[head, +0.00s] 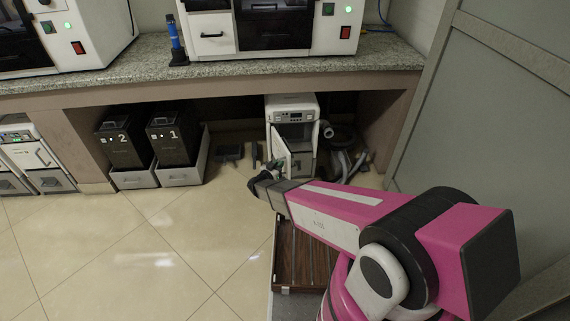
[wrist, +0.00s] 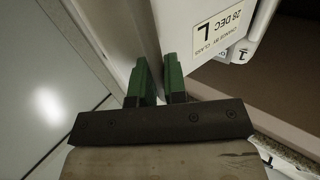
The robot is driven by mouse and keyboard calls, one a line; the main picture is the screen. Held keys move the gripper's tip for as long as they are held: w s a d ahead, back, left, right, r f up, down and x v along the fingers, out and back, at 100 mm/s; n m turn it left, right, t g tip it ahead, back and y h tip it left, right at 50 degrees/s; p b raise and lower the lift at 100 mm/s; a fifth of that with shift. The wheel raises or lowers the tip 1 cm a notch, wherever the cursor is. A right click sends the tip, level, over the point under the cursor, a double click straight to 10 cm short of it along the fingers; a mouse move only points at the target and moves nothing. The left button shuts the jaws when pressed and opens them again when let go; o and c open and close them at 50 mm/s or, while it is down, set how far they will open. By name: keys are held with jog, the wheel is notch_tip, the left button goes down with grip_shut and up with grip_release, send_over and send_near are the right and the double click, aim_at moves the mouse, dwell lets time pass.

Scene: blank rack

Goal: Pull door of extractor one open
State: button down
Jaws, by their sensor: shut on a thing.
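Extractor one is a white cabinet (head: 291,104) under the counter, with a small display and buttons on top. Its narrow white door (head: 281,149) is swung partly open on the left side, showing an opening behind it. My gripper (head: 268,172) is at the free edge of this door. In the wrist view the green fingertips (wrist: 159,82) are closed around the pale door edge (wrist: 139,35). The exact grip spot is partly hidden by the fingers. White labelled parts (wrist: 220,30), one with "28 DEC" upside down, show at right.
Black bins marked 2 (head: 122,142) and 1 (head: 172,140) stand left in pale trays. Hoses (head: 345,160) lie right of the extractor. A grey wall panel (head: 480,110) stands close at right. The tiled floor (head: 130,250) at left is clear.

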jog(key=a+m+g+h, duration=0.1)
jog(key=a+m+h, duration=0.1)
jog(key=a, duration=0.7)
jog(key=shift+a+g, duration=0.4)
jog(key=shift+w+a, duration=0.1)
jog(key=c, duration=1.2)
grip_release()
jog(key=shift+h, duration=0.3)
jog(key=v, duration=1)
jog(key=shift+s+a, duration=0.25)
jog(key=shift+s, duration=0.1)
jog(key=shift+r, duration=0.1)
